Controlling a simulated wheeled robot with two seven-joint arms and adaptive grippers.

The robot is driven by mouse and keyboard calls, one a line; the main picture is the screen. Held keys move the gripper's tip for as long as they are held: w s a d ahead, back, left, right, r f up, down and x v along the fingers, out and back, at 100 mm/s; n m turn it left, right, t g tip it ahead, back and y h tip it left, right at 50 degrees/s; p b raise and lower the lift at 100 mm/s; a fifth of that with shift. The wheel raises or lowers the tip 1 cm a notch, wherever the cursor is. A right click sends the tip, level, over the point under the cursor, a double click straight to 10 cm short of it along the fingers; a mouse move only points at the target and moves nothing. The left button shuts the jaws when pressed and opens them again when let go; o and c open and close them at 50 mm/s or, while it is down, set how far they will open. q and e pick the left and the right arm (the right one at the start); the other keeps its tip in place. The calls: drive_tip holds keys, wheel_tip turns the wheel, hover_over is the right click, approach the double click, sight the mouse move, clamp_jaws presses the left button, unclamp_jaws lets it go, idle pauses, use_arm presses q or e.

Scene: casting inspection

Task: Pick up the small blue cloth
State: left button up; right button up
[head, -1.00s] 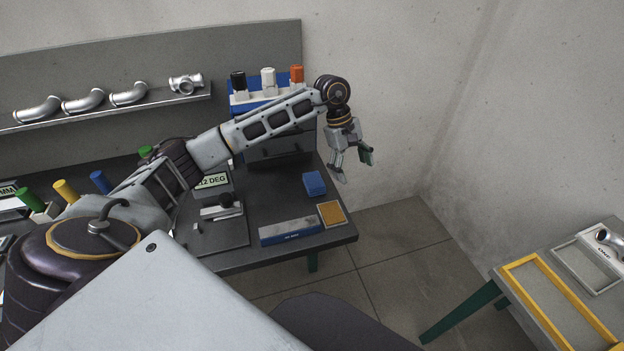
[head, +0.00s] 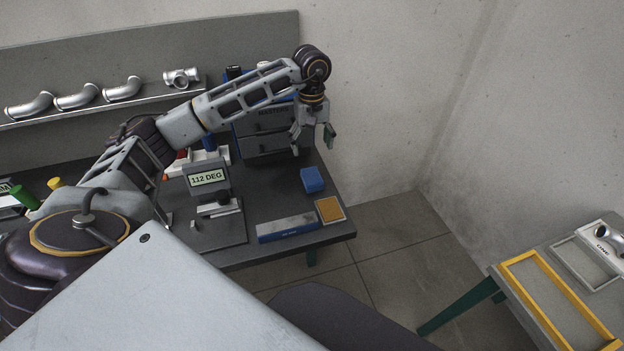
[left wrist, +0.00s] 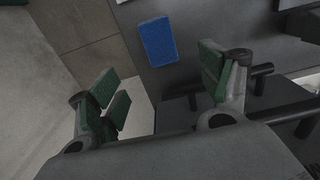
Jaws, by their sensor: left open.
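The small blue cloth (head: 312,179) lies folded on the dark grey bench near its right edge, behind the yellow-orange square. In the left wrist view the cloth (left wrist: 158,41) shows ahead, between the lines of the two fingers and apart from them. My left gripper (head: 313,142) is open and empty, pointing down above the bench, behind and above the cloth. Its green finger pads (left wrist: 160,88) stand wide apart in the left wrist view. My right gripper is not in view.
A blue and grey block (head: 288,228) and a yellow-orange square (head: 330,210) lie in front of the cloth. A grey drawer cabinet (head: 267,130) stands behind, beside my gripper. A "112 DEG" display (head: 208,178) stands to the left. Floor lies beyond the bench's right edge.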

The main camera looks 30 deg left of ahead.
sight(312, 175)
use_arm(q)
wheel_tip(312, 175, down, 8)
drive_tip(key=shift+f, duration=0.1)
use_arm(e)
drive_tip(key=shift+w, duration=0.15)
use_arm(q)
drive_tip(key=shift+d, duration=0.1)
idle(0.4)
drive_tip(key=shift+s+d+f, duration=0.1)
drive_tip(key=shift+f, duration=0.9)
drive_tip(key=shift+s+d+f, duration=0.1)
drive_tip(key=shift+f, duration=0.9)
drive_tip(key=shift+a+f, duration=0.1)
drive_tip(key=shift+f, duration=0.45)
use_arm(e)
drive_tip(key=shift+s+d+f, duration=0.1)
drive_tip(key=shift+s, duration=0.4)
use_arm(q)
drive_tip(key=shift+c, duration=0.3)
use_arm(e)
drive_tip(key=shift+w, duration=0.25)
use_arm(q)
drive_tip(key=shift+c, duration=1.1)
drive_tip(key=c, duration=0.8)
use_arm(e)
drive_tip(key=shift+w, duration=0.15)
